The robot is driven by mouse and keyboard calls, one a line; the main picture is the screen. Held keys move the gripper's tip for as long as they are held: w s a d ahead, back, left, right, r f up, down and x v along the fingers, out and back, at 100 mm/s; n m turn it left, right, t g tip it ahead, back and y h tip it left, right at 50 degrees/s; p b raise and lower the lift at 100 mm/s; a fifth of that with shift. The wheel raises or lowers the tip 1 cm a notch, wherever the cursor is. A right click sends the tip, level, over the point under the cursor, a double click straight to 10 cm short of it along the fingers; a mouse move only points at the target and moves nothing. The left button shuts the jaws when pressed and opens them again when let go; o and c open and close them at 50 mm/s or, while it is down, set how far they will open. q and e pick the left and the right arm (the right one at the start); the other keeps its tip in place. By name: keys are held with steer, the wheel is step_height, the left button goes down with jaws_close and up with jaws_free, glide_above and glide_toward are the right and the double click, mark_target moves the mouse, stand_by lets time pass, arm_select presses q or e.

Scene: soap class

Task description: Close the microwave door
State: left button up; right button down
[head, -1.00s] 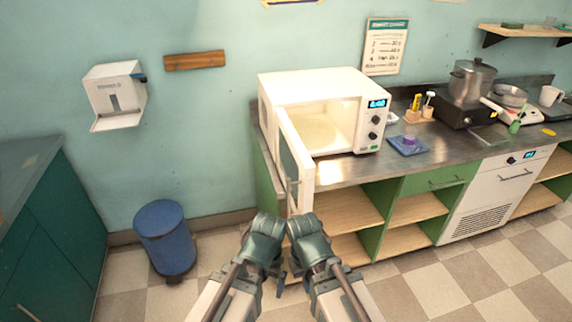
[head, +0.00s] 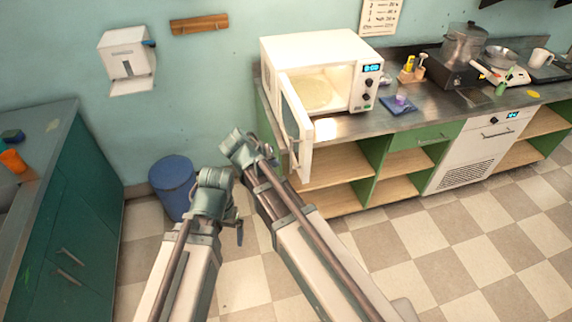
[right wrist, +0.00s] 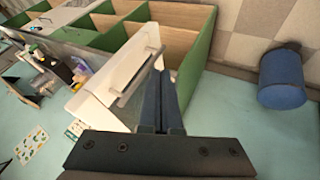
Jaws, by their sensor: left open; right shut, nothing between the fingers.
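The white microwave (head: 365,50) stands on the steel counter, and its cavity with a round plate (head: 313,93) shows. Its door (head: 305,152) stands wide open, sticking out past the counter's front edge. My right gripper (head: 232,140) is shut and empty, left of the door on its outer side. In the right wrist view its shut fingers (right wrist: 162,100) appear close beside the door's grey handle (right wrist: 138,78); I cannot tell whether they touch. My left gripper (head: 214,178) is open and empty, lower left of the right one; its fingertips are hard to make out.
A blue bin (head: 172,184) stands on the floor behind my left gripper. Open green shelves (head: 335,165) lie below the microwave. A teal cabinet (head: 75,215) stands at the left. The checkered floor at the right is clear.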

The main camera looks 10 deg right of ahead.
steer(key=b, duration=0.8)
glide_toward(302, 169)
step_height(302, 169, down, 4)
steer(key=w+a, duration=0.2)
steer(key=shift+w+d, duration=0.15)
steer(key=shift+d, duration=1.9)
